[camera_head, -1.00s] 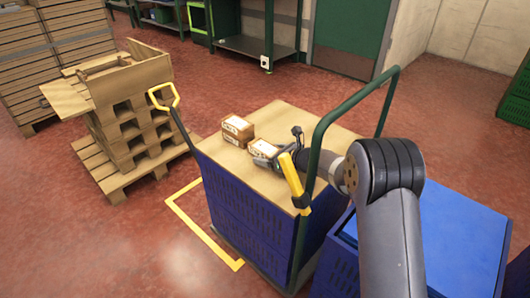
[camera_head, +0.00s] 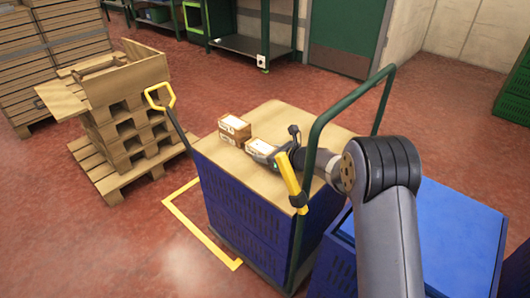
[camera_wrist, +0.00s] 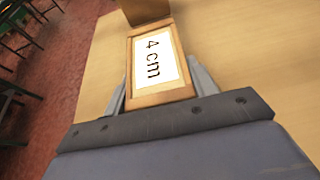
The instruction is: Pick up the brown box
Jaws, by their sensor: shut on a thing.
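A small brown box (camera_head: 260,147) with a white label sits on the wooden top (camera_head: 290,118) of a cart. My gripper (camera_head: 270,155) reaches it from the right and is shut on it. In the wrist view the held brown box (camera_wrist: 155,99) lies between my two fingers, and its label reads "4 cm". A second brown box (camera_head: 234,131) with a white label stands just behind and to the left; part of it shows beyond the held one in the wrist view (camera_wrist: 146,9). I cannot tell whether the held box touches the board.
The cart has blue crate sides (camera_head: 245,210) and a green handle frame (camera_head: 316,130) close to my arm. A yellow-handled lever (camera_head: 160,97) rises at its left. A blue container (camera_head: 450,230) stands at right, stacked pallets (camera_head: 125,120) at left. The board's back is clear.

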